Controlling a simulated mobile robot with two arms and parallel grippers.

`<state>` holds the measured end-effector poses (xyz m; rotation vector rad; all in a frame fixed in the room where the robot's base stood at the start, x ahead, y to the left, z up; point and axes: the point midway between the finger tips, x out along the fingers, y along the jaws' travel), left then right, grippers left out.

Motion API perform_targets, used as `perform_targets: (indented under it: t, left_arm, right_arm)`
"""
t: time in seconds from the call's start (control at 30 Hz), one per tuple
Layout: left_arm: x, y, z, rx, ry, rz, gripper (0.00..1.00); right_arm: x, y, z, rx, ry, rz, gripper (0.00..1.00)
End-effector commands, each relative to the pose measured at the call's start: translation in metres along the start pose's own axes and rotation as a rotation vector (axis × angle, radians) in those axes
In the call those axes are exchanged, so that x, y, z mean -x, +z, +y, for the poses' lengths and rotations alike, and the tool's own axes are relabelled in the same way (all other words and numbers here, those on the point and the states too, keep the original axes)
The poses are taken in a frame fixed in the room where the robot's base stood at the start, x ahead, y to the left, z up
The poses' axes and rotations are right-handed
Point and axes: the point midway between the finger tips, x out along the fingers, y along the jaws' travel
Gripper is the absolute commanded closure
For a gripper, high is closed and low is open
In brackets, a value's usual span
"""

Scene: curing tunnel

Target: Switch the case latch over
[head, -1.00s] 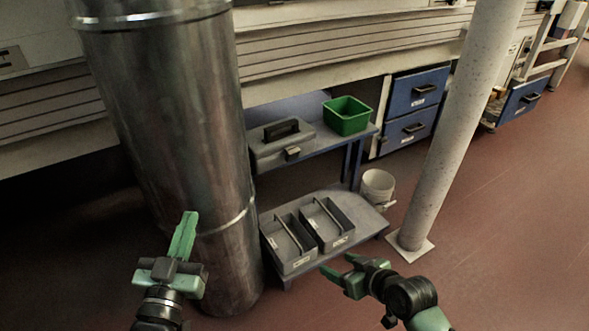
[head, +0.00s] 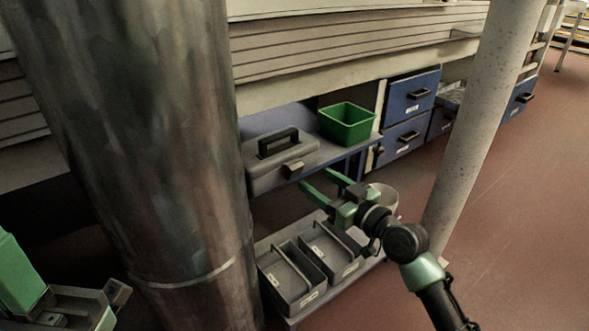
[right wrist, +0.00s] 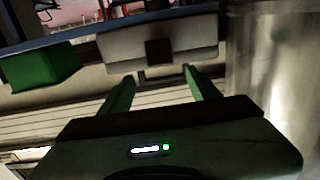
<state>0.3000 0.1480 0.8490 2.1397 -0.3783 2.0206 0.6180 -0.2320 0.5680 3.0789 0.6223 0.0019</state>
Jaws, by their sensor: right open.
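The grey case (head: 265,172) with a dark top handle (head: 279,142) sits on the upper shelf of a blue rack. My right gripper (head: 315,180) is open and empty, just in front of the case and to the right of the latch in the head view. In the right wrist view the latch (right wrist: 160,51) lies ahead between the open fingers (right wrist: 160,84), apart from them, on the case (right wrist: 191,38). My left gripper (head: 62,305) is partly cut off at the lower left; its jaws are unclear.
A green bin (head: 347,125) stands right of the case. Two grey trays (head: 291,288) rest on the lower shelf. A large metal column (head: 150,160) stands close at left, a pale post (head: 478,120) at right. A white bucket (head: 386,197) is behind my right gripper.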

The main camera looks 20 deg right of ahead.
Motion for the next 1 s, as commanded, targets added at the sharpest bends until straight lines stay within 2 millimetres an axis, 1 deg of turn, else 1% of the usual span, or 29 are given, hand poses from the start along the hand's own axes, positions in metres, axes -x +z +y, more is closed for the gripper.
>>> perform_targets:
  t: [0.03, 0.2, 0.3, 0.4, 0.57, 0.77, 0.87, 0.9, 1.0]
  left_arm:
    - [0.001, 0.0, 0.0, -0.001, 0.002, 0.007, 1.0]
    - [-0.002, -0.001, 0.001, -0.004, 0.012, 0.028, 1.0]
    - [-0.004, -0.002, 0.002, -0.006, 0.017, 0.041, 1.0]
    - [-0.007, -0.002, 0.002, -0.007, 0.021, 0.049, 1.0]
    - [-0.009, -0.003, 0.002, -0.008, 0.025, 0.057, 1.0]
    - [-0.01, -0.003, 0.003, -0.008, 0.025, 0.058, 1.0]
    - [-0.01, -0.003, 0.003, -0.008, 0.025, 0.058, 1.0]
    - [-0.01, -0.003, 0.003, -0.008, 0.025, 0.058, 1.0]
    - [-0.01, -0.003, 0.003, -0.008, 0.025, 0.058, 1.0]
  right_arm:
    - [-0.008, 0.0, 0.0, -0.003, -0.001, 0.004, 0.38]
    - [-0.037, 0.002, -0.001, -0.004, -0.001, 0.002, 0.38]
    - [-0.051, 0.002, -0.001, -0.003, -0.001, 0.002, 0.38]
    - [-0.061, 0.001, -0.001, -0.001, -0.001, 0.0, 0.38]
    - [-0.068, 0.001, -0.001, -0.001, -0.002, -0.002, 0.38]
    - [-0.068, 0.001, -0.001, -0.001, -0.002, -0.003, 0.38]
    - [-0.068, 0.001, -0.001, -0.001, -0.002, -0.003, 0.63]
    - [-0.068, 0.001, -0.001, -0.001, -0.002, -0.003, 0.74]
    - [-0.067, 0.001, -0.001, -0.001, -0.002, -0.003, 1.0]
